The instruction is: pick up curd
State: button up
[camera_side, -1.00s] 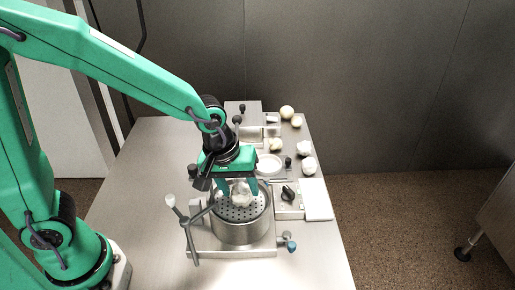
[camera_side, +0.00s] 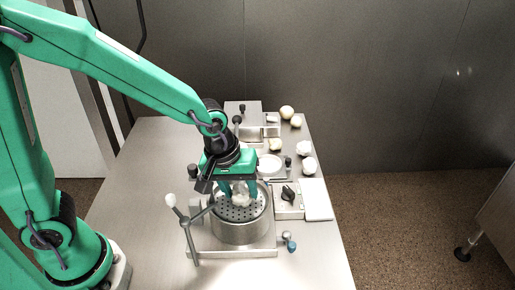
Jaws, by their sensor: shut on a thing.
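A pale whitish lump of curd (camera_side: 241,199) is in the perforated metal basket (camera_side: 245,233). My gripper (camera_side: 239,190) points down into the basket's open top from above. Its teal fingers are shut on the curd, one on the left and one on the right. The fingers partly hide the curd. I cannot tell whether the curd still touches the perforated floor.
A handle with a pale knob (camera_side: 171,200) stands at the basket's left front. A dial box (camera_side: 288,197) and a white board (camera_side: 316,199) are to the right. Several pale round lumps (camera_side: 304,148) lie behind. The table (camera_side: 150,185) is clear at left.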

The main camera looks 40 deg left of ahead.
aim_at(244, 186)
jog(key=shift+r, duration=0.15)
jog(key=shift+v, duration=0.85)
notch_tip(244, 186, up, 3)
jog(key=shift+w+d+f, duration=0.1)
jog(key=shift+w+f, duration=0.1)
jog(key=shift+f, duration=0.05)
jog(key=s+d+r, duration=0.6)
jog(key=s+d, duration=0.1)
jog(key=s, duration=0.2)
jog(key=shift+r+g+h, duration=0.3)
jog(key=w+f, duration=0.3)
jog(key=w, duration=0.6)
jog(key=w+f, duration=0.3)
jog(key=w, duration=0.7)
jog(key=w+f, duration=0.4)
jog(key=w, duration=0.6)
jog(key=shift+w+d, duration=0.25)
jog(key=shift+d, duration=0.05)
jog(key=shift+f, duration=0.2)
